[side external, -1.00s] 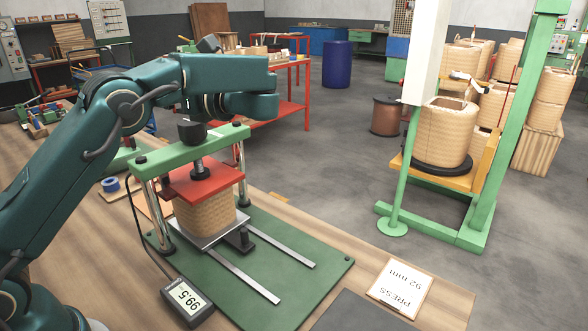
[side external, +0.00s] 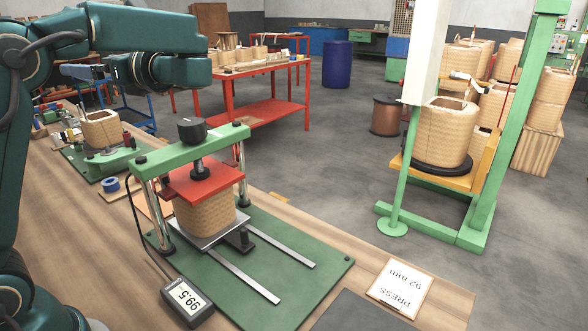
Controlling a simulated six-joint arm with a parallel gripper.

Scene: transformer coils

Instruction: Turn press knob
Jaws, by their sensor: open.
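The press stands on a green base plate (side external: 315,275) on the wooden bench, with a green crossbar (side external: 225,137) on bright posts. The dark press knob (side external: 192,130) sits on top of the crossbar with nothing touching it, and a light mark shows on its top. Below it, a red plate (side external: 205,180) rests on a tan wound coil (side external: 203,214). The gauge (side external: 187,300) reads 99.5, and a card (side external: 401,287) says PRESS 92 mm. My wrist is above and to the left of the knob. I cannot make out my gripper's fingers.
Another coil (side external: 101,129) stands on a green fixture behind the press at the left. A blue tape roll (side external: 109,184) lies nearby. A red table (side external: 262,111) and a green frame (side external: 484,190) holding a large coil stand beyond the bench. The air above the knob is clear.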

